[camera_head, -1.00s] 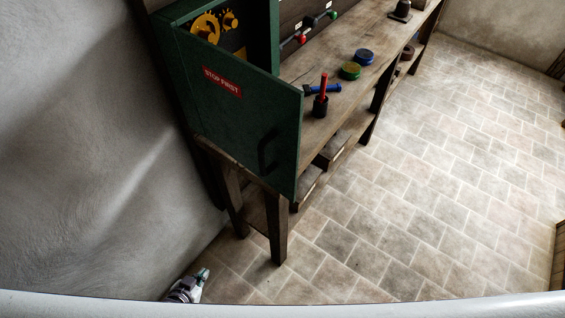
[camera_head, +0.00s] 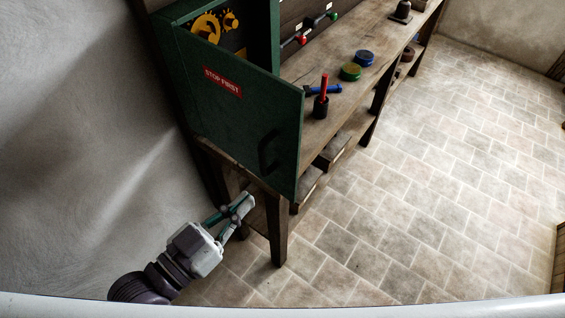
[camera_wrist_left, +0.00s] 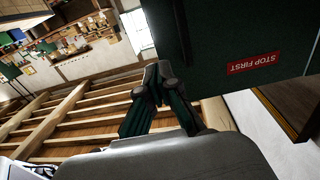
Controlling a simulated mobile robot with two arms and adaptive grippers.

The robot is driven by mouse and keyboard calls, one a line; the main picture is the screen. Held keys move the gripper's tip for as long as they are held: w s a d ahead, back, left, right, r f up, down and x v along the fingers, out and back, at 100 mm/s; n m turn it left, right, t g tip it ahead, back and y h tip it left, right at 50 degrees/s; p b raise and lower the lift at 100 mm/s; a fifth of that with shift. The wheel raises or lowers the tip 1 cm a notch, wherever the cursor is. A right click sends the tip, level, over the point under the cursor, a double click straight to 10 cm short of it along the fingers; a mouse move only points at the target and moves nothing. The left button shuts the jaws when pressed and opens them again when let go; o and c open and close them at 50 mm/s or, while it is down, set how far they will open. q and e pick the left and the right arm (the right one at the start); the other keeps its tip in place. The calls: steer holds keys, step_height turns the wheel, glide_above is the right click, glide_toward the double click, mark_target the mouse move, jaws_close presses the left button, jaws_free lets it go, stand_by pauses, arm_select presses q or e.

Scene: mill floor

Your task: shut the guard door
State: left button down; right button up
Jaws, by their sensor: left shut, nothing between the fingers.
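The green guard door (camera_head: 240,118) stands open, swung out from the green cabinet (camera_head: 180,18) at the near end of the bench. It bears a red STOP FIRST label (camera_head: 222,82) and a dark handle (camera_head: 267,152) near its free edge. Yellow gears (camera_head: 206,27) show inside the cabinet. My left gripper (camera_head: 246,202) is shut and empty, low in front of the bench's near end, below the door and apart from the handle. In the left wrist view the door (camera_wrist_left: 225,35) with its label fills the upper right, beyond the shut fingers (camera_wrist_left: 158,75). My right gripper is not in view.
A bench leg (camera_head: 277,230) stands close to my left gripper.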

mark_target(292, 157)
arm_select(q)
steer(key=p+x, duration=0.3)
steer(key=x, duration=0.7)
steer(key=shift+r, duration=0.15)
steer(key=shift+w+d, duration=0.45)
steer(key=shift+w+d+p, duration=0.1)
steer(key=shift+p, duration=0.2)
